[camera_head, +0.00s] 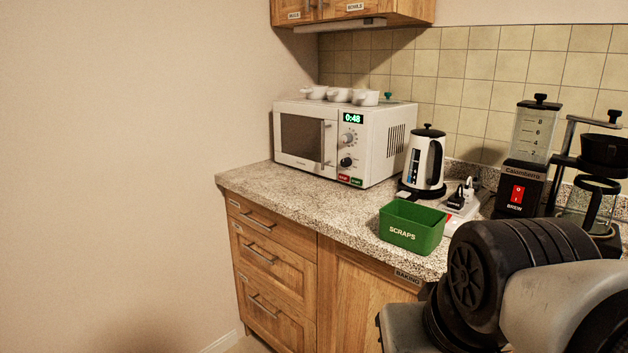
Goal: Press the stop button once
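The white microwave (348,138) stands at the left end of the counter with its door closed. Its display (353,118) reads 0:48 in green. Low on its control panel sits a red button (343,178), whose lettering is too small to read for certain; its colour suggests stop. A green button (356,181) is right beside it. Parts of my arm fill the lower right corner, apart from the microwave. My gripper is not visible in this view.
A coffee maker (527,160) with a red BREW switch is farther right. White cups (338,95) sit on the microwave. The counter before the microwave is clear.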

